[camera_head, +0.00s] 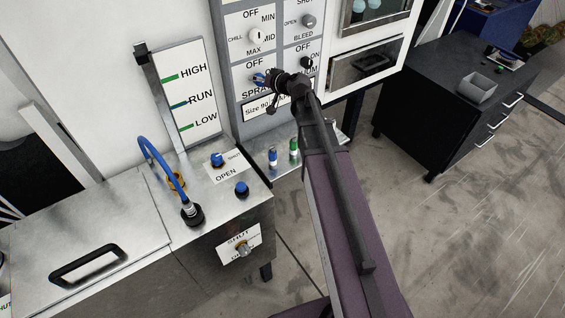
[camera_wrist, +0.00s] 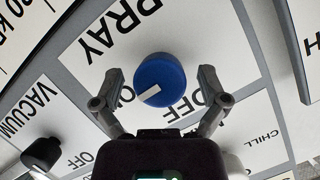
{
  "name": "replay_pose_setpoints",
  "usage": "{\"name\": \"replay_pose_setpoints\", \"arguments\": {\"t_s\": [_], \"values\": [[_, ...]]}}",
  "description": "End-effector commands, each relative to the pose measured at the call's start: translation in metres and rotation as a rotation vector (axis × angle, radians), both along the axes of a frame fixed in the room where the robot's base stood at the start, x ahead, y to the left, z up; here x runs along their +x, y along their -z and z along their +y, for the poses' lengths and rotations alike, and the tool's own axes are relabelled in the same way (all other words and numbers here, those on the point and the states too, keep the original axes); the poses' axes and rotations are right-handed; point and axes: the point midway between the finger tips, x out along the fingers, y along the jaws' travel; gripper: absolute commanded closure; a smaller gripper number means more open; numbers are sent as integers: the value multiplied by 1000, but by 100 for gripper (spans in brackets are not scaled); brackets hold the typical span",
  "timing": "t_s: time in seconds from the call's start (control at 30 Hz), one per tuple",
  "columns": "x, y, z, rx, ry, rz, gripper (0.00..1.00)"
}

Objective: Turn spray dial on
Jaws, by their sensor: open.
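The spray dial (camera_wrist: 160,75) is a round blue knob on the white SPRAY plate, near the middle of the wrist view. OFF is printed below right of the knob. The dial also shows in the head view (camera_head: 259,79), partly covered by my gripper. My gripper (camera_wrist: 160,77) is open, with one finger on each side of the dial and a visible gap on both sides. In the head view my gripper (camera_head: 274,88) is right at the panel by the SPRAY label.
The chill dial (camera_head: 256,35) and bleed dial (camera_head: 308,21) are above the spray plate. A black vacuum dial (camera_head: 306,63) is close on the right. A metal bench (camera_head: 110,220) with blue knobs and a hose stands at left.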

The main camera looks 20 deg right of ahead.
Motion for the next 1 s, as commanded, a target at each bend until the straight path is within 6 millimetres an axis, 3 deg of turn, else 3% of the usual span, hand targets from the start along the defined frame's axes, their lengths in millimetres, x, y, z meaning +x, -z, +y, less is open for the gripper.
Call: {"name": "replay_pose_setpoints", "arguments": {"t_s": [0.4, 0.8, 1.0], "values": [[-1, 0, 1, -403, 1, -132, 7], [-1, 0, 1, -686, 0, -223, 7], [-24, -12, -4, -685, 2, -222, 7]]}}
